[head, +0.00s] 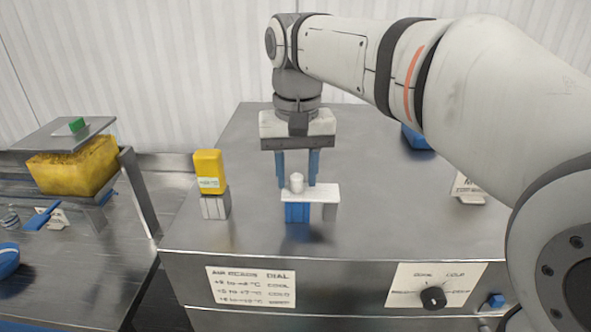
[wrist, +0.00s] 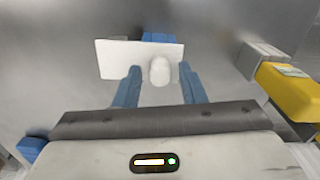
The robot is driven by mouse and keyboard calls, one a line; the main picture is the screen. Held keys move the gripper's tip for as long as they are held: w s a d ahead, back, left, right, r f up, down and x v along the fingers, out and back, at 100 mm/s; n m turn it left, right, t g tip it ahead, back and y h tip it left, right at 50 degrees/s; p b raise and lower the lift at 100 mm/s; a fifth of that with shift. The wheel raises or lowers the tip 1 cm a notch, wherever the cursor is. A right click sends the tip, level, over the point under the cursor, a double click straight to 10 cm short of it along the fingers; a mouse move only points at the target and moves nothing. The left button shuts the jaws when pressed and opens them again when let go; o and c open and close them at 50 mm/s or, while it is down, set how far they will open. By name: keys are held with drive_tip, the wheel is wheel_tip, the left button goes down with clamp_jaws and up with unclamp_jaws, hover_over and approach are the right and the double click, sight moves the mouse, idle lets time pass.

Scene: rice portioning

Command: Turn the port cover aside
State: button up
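The port cover (head: 322,192) is a flat white plate with an upright rounded white knob (head: 297,181). It lies over a blue block (head: 297,214) and a grey block (head: 330,212) on the steel cabinet top. In the wrist view the cover (wrist: 115,59) reaches mostly left of the knob (wrist: 160,73). My gripper (head: 298,184) points down, its two blue fingers on either side of the knob. The wrist view shows gaps between the fingers (wrist: 160,68) and the knob, so my gripper is open and holds nothing.
A yellow box (head: 209,172) stands on a grey block (head: 215,206) left of the cover. A dial (head: 433,297) and labels are on the cabinet front (head: 340,265). A lower bench at left holds a yellow container (head: 75,165). The cabinet top around the cover is mostly clear.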

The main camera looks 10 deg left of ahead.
clamp_jaws()
